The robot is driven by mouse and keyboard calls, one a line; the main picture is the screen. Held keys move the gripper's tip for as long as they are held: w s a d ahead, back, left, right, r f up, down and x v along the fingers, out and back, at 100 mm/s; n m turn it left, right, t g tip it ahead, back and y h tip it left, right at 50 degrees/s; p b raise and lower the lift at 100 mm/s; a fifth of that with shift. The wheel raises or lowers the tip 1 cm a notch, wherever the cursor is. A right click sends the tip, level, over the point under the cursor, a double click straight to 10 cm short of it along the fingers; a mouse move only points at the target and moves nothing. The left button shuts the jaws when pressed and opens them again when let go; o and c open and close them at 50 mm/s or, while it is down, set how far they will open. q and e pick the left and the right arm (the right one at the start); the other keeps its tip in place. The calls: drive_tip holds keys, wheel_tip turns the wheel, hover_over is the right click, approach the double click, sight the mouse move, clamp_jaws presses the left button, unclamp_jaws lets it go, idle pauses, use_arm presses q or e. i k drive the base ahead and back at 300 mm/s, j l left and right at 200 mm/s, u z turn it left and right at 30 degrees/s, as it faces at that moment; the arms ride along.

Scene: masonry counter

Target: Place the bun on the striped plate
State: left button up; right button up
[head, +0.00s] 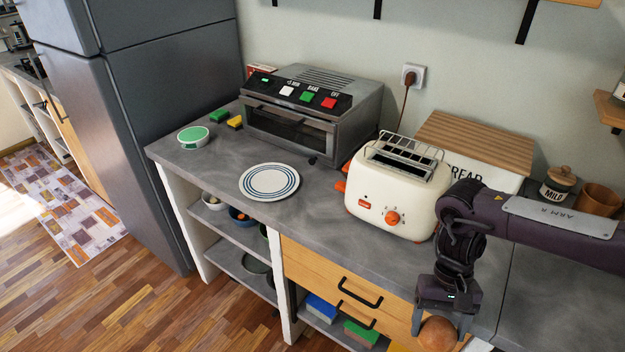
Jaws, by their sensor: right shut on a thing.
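The bun (437,336) is round and brown, at the bottom of the head view. My right gripper (440,326) is shut on it and holds it at the counter's front edge, in front of the drawers. The striped plate (269,182) is white with blue rings and lies flat and empty on the grey counter, left of the toaster. The held bun is well to the right of the plate and nearer to me. My left gripper is not in view.
A cream toaster (397,190) stands between the plate and my right arm. A toaster oven (311,112) is behind the plate. A green-topped bowl (193,137) sits at the counter's left end. A bread box (478,150) is behind the toaster. The counter in front of the toaster is clear.

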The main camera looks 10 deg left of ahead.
sight(271, 181)
drive_tip(key=i+j+z, duration=0.15)
drive_tip(key=j+z, duration=0.25)
drive_tip(key=j, duration=0.35)
drive_tip(key=j+z, duration=0.4)
drive_tip(key=j, duration=0.3)
drive_tip(key=i+j, duration=0.05)
